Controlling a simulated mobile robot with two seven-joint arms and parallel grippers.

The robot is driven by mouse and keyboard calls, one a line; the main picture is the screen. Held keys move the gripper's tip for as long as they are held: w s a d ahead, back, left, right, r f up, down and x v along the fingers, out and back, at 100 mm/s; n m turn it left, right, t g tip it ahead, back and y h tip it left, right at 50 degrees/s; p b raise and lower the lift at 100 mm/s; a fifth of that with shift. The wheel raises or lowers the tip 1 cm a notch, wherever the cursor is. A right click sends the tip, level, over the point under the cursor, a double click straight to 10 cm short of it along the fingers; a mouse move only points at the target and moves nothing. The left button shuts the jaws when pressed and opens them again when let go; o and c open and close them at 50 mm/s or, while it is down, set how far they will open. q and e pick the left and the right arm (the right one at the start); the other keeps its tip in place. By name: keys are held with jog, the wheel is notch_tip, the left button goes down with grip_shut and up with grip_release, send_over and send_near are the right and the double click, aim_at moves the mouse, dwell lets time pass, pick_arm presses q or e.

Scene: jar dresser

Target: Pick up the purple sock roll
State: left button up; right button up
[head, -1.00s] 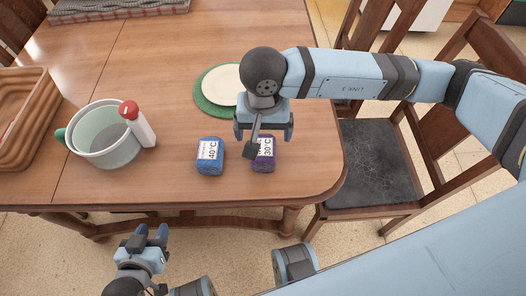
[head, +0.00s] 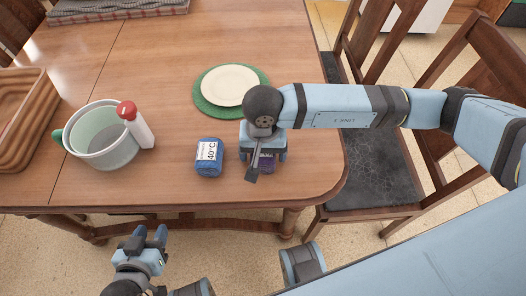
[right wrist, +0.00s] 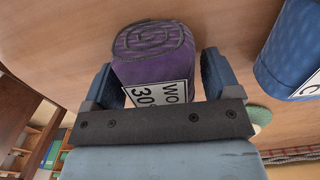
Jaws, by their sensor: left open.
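The purple sock roll (right wrist: 155,65) has a white label and lies on the table; in the head view only a small part of it (head: 266,163) shows beneath my right gripper. My right gripper (head: 262,158) is lowered over it. In the right wrist view its two fingers (right wrist: 165,85) stand spread on either side of the roll. Whether either finger touches it is hard to tell. My left gripper (head: 151,234) is open and empty, low in front of the table's near edge.
A blue sock roll (head: 208,158) lies just left of the purple one. A plate (head: 229,85) on a green mat (head: 204,104) is behind. A pot (head: 92,148) with a red-capped bottle (head: 137,128) and a brown basket (head: 22,125) stand left. A chair (head: 370,170) is right.

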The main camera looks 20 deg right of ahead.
jog(key=c, duration=0.7)
jog(key=shift+r, duration=0.1)
notch_tip(320, 180, up, 20)
jog(key=p, duration=0.2)
